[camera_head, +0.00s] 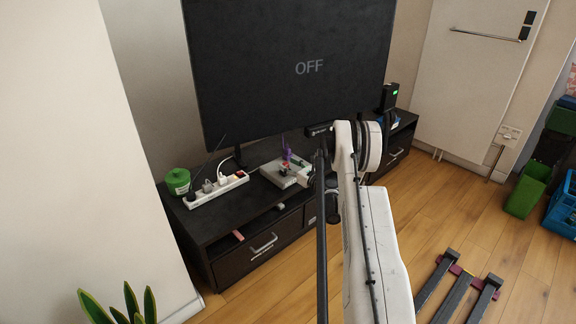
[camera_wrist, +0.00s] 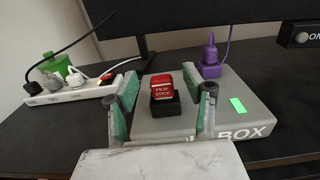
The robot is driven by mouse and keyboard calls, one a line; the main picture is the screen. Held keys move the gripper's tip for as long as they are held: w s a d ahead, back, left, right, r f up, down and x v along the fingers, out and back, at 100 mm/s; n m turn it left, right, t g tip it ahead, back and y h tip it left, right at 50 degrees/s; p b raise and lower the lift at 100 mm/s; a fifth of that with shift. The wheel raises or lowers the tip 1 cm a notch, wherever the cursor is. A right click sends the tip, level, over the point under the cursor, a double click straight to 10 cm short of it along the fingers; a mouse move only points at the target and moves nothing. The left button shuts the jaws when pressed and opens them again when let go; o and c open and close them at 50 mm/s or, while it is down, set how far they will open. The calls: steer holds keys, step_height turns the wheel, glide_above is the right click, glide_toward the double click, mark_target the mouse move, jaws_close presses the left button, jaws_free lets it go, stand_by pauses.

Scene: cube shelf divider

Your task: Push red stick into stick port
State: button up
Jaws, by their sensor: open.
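The red stick (camera_wrist: 163,84) has white lettering and stands upright in the black stick port (camera_wrist: 165,103) on top of a grey box (camera_wrist: 250,108). Its lower part is hidden in the port, and I cannot tell how deep it sits. My gripper (camera_wrist: 163,92) is open, with one green-padded finger on each side of the stick and gaps between pads and stick. In the head view, the grey box (camera_head: 279,174) lies on the dark cabinet, with my gripper (camera_head: 304,178) at its right side, partly hidden by my arm.
A white power strip (camera_wrist: 75,94) with plugs and a green round container (camera_head: 178,181) are at left. A large screen (camera_head: 290,70) reading OFF stands behind.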

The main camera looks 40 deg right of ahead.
steer(key=shift+s+d, duration=0.1)
steer(key=shift+s, duration=2.15)
steer(key=s, duration=0.7)
steer(key=shift+s, duration=0.3)
steer(key=shift+d, duration=0.1)
